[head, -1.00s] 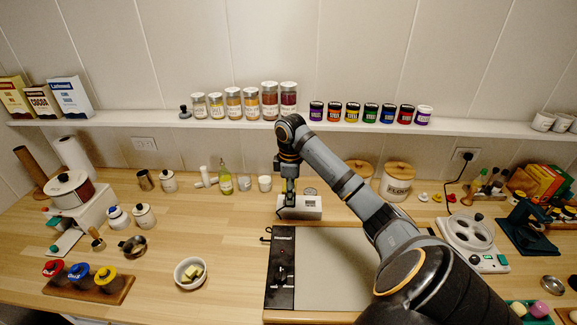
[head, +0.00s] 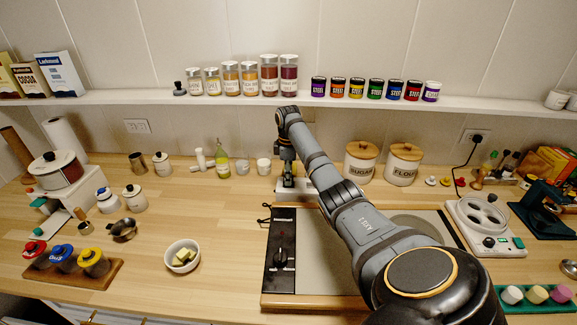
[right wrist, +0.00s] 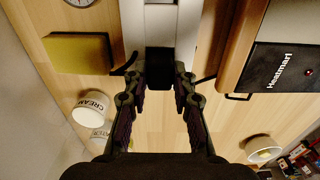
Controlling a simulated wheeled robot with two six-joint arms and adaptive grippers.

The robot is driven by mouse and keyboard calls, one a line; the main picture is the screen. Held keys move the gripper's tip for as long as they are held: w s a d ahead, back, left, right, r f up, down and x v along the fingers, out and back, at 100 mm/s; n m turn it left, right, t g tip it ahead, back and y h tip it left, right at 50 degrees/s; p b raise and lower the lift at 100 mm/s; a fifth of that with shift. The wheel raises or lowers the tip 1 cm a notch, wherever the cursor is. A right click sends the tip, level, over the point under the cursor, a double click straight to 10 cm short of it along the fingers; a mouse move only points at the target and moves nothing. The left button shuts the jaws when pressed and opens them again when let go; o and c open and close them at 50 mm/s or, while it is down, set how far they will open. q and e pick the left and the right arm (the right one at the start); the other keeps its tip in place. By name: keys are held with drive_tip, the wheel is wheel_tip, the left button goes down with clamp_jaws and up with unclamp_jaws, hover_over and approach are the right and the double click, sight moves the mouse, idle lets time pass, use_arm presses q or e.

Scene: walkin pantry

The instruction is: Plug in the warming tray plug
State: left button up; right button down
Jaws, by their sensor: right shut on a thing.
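The warming tray (head: 340,256) lies on the counter, with a beige top and a black control panel (head: 281,262) on its left side. That panel, lettered "Heatmar1", also shows in the right wrist view (right wrist: 285,68). My right gripper (head: 286,180) points down at a white box (head: 285,194) behind the tray. In the right wrist view, the gripper (right wrist: 159,78) is shut on the black plug (right wrist: 158,67), which is against the end of the white box (right wrist: 160,25). I cannot tell whether the plug is inserted. Black cable shows beside it. My left gripper is out of view.
Sugar (head: 360,162) and flour (head: 403,165) canisters stand right of my arm. A green bottle (head: 222,165) and white cups stand left of the box. A bowl (head: 182,257) sits left of the tray. A shelf (head: 210,99) with jars runs above. Wood between is clear.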

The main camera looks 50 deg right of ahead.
drive_tip(key=shift+d+f, duration=0.1)
drive_tip(key=shift+f, duration=0.35)
drive_tip(key=c, duration=1.1)
unclamp_jaws()
drive_tip(key=shift+f, duration=0.1)
wheel_tip(320, 180, up, 6)
drive_tip(key=shift+w+f+b, duration=0.1)
drive_tip(key=shift+b, duration=0.4)
wheel_tip(320, 180, up, 7)
drive_tip(key=p, duration=0.4)
drive_tip(key=shift+f, duration=0.2)
